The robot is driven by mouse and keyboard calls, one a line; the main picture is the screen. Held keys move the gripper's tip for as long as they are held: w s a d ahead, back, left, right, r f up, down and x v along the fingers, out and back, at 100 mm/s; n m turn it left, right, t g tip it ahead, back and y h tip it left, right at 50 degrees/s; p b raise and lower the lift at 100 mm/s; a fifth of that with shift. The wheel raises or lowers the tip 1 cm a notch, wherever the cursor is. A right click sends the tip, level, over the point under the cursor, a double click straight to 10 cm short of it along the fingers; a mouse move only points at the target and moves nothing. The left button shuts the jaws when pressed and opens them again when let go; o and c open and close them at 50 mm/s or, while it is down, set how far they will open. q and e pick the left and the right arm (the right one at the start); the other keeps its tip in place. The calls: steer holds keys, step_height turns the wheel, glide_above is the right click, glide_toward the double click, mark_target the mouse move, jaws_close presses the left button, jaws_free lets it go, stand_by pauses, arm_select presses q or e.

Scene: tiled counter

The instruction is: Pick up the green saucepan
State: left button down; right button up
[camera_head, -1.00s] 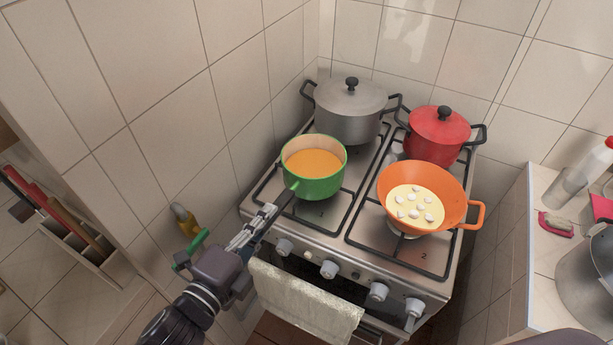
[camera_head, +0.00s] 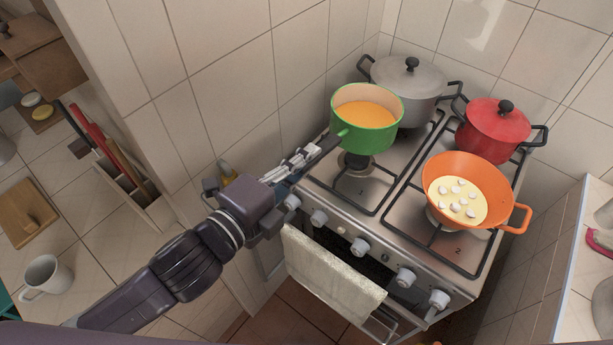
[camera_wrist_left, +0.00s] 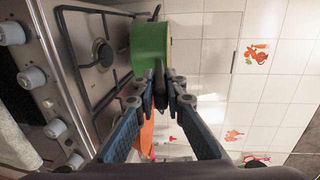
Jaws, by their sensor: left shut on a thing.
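The green saucepan (camera_head: 370,140) holds an orange liquid and hangs about level, raised above the front-left burner (camera_head: 356,164) of the stove, whose cap shows bare below it. My left gripper (camera_head: 318,152) is shut on the saucepan's dark handle, left of the pan. In the left wrist view the pan's green side (camera_wrist_left: 150,42) is straight ahead of the fingers (camera_wrist_left: 160,92), with the handle between them. My right gripper is not in view.
A grey lidded pot (camera_head: 405,90) stands close behind the saucepan. A red pot (camera_head: 495,130) and an orange pan (camera_head: 430,180) with pale food are on the right burners. A towel (camera_head: 330,268) hangs at the stove's front. A tiled wall is close on the left.

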arm_select(q)
step_height(320, 180, up, 4)
steer(key=shift+r, duration=0.2)
step_height(320, 180, up, 8)
steer(key=p, duration=0.8)
steer(key=shift+f, duration=0.15)
